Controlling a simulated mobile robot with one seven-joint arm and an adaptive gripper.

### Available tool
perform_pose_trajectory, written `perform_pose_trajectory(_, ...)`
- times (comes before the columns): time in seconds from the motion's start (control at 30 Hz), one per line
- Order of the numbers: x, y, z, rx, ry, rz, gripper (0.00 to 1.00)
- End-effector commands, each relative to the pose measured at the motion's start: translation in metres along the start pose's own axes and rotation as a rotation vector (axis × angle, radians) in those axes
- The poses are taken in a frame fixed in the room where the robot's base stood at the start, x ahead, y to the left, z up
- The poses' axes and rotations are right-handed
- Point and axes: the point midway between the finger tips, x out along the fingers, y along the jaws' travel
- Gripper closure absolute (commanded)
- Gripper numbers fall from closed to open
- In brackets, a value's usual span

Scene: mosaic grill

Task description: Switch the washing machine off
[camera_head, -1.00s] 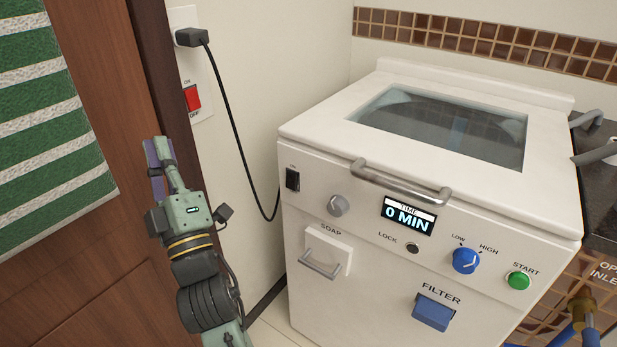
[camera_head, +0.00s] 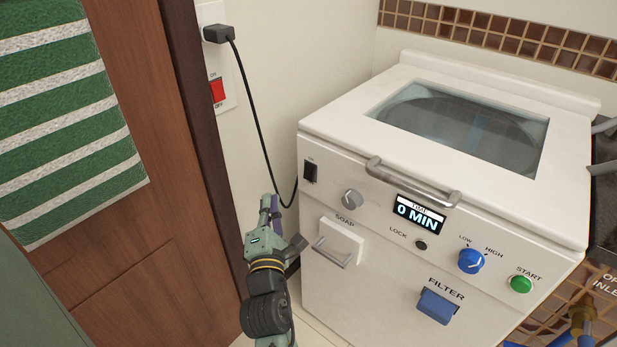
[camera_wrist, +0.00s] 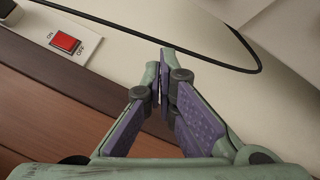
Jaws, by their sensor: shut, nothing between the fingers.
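The white washing machine (camera_head: 330,265) stands at the right in the head view, its lid closed and its display (camera_head: 418,213) reading 0 MIN. A black rocker switch (camera_head: 310,173) is at the upper left of its front panel. A grey knob (camera_head: 352,199), a blue knob (camera_head: 471,261) and a green START button (camera_head: 520,284) are also on the front. My gripper (camera_head: 269,203) is shut and empty, left of the machine and a little below the rocker switch. In the wrist view my gripper (camera_wrist: 164,60) has its fingertips together, with the wall behind them.
A red ON/OFF wall switch (camera_head: 217,91) sits below a black plug (camera_head: 217,34). The plug's black cable (camera_head: 256,120) hangs between wall and machine. A brown wooden door (camera_head: 150,230) with a striped green towel (camera_head: 70,120) is at the left. A pipe fitting is at lower right.

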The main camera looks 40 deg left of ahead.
Motion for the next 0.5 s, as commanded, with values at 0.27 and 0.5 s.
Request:
perform_pose_trajectory(0.27,0.012,-0.006,0.009,0.002,0.000,0.000,1.00)
perform_pose_trajectory(0.5,0.037,-0.023,0.027,0.002,0.000,0.000,1.00)
